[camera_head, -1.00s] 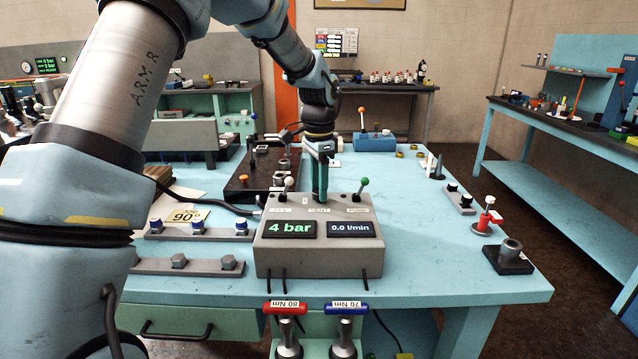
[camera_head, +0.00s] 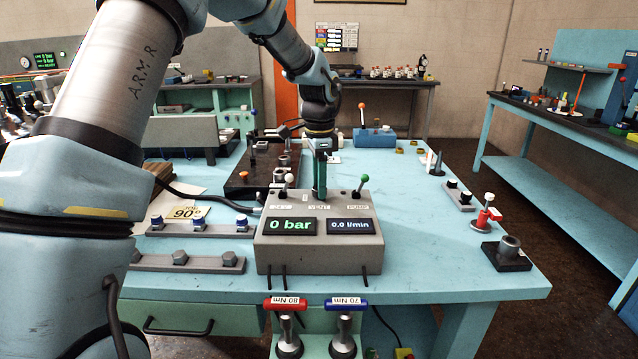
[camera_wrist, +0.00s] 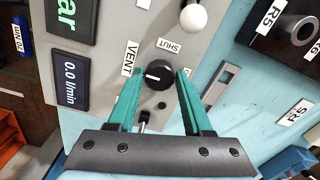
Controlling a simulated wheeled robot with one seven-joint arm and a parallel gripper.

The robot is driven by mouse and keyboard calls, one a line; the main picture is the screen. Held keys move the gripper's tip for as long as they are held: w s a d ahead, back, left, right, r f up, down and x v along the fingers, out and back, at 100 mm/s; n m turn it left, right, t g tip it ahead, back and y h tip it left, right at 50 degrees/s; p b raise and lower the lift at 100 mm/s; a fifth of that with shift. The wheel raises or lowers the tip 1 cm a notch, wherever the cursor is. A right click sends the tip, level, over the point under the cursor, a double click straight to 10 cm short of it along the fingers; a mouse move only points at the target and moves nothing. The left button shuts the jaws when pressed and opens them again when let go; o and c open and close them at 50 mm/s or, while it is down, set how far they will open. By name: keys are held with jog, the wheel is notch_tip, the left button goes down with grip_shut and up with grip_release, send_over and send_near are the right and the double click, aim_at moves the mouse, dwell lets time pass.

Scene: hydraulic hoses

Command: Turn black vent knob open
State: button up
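The black vent knob (camera_wrist: 158,75) sits on top of the grey control box (camera_head: 275,245), between a VENT label and a SHUT label in the wrist view. Its white mark points left in that view, away from the SHUT label. My gripper (camera_wrist: 160,74) has its two green fingers on either side of the knob, with narrow gaps seeming to show between them and it. In the head view my gripper (camera_head: 319,194) points straight down at the box top and hides the knob. The left display (camera_head: 289,226) reads 0 bar; the right display (camera_head: 350,226) reads 0.0 l/min.
A dark block with fittings (camera_head: 250,180) lies behind left. The right tabletop has free room.

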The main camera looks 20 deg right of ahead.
jog(key=o, duration=0.4)
jog(key=shift+c, duration=0.2)
notch_tip(320, 180, up, 11)
jog(key=b, duration=0.2)
jog(key=shift+b, duration=0.3)
jog(key=shift+f, duration=0.15)
